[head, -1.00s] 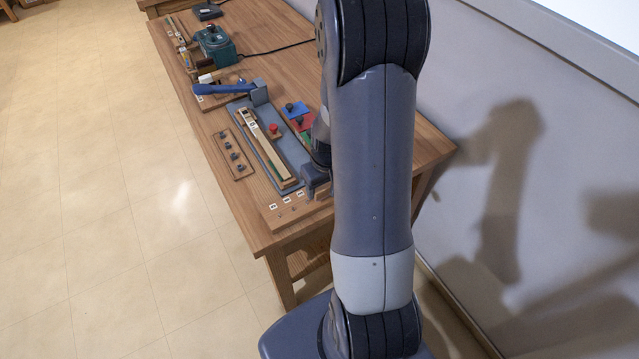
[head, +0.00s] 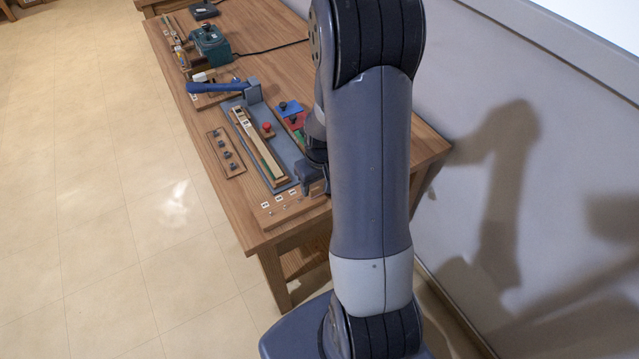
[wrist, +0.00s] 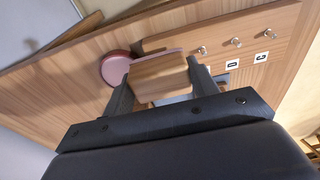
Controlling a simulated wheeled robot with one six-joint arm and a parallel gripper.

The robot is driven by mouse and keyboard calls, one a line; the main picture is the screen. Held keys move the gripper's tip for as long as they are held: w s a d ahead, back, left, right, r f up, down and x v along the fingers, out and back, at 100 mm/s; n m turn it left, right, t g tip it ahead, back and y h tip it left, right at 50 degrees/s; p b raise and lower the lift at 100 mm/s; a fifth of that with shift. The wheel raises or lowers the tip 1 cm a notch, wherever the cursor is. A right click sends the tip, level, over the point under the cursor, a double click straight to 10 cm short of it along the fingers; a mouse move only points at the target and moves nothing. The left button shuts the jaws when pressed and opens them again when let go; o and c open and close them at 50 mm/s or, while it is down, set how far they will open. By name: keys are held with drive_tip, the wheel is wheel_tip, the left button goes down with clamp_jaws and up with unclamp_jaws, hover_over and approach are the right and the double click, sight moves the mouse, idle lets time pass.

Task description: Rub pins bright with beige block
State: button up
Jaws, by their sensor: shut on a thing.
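My gripper (wrist: 160,72) is shut on a beige wooden block (wrist: 158,84), which has a pinkish layer along its far edge. Three small metal pins stand in a row on a wooden strip to the right of the block in the wrist view: the near pin (wrist: 203,50), the middle pin (wrist: 236,42) and the far pin (wrist: 267,33). The block appears beside the near pin; I cannot tell whether they touch. The area under the block is hidden. In the head view, my gripper (head: 312,176) is over the right part of the pin board (head: 280,212), partly hidden by my arm.
A pink round dish (wrist: 115,68) lies left of the block. White letter labels (wrist: 232,65) sit by the pins. The head view shows a keyboard-like wooden part (head: 258,148) on a grey tray, a blue-handled tool (head: 215,88) and a green machine (head: 210,45). A wall stands at right.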

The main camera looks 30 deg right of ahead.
wheel_tip(320, 180, up, 3)
drive_tip(key=shift+r+p, duration=0.15)
drive_tip(key=shift+p, duration=0.75)
drive_tip(key=shift+r+p, duration=0.45)
drive_tip(key=shift+r, duration=0.15)
drive_tip(key=shift+r+p, duration=1.25)
drive_tip(key=shift+r, duration=0.6)
drive_tip(key=w+a+f, duration=0.1)
drive_tip(key=a, duration=0.2)
drive_tip(key=w+a+f, duration=0.1)
drive_tip(key=a, duration=0.2)
drive_tip(key=w+a+f, duration=0.2)
drive_tip(key=a, duration=0.1)
drive_tip(key=shift+w+a, duration=0.1)
drive_tip(key=shift+a, duration=0.15)
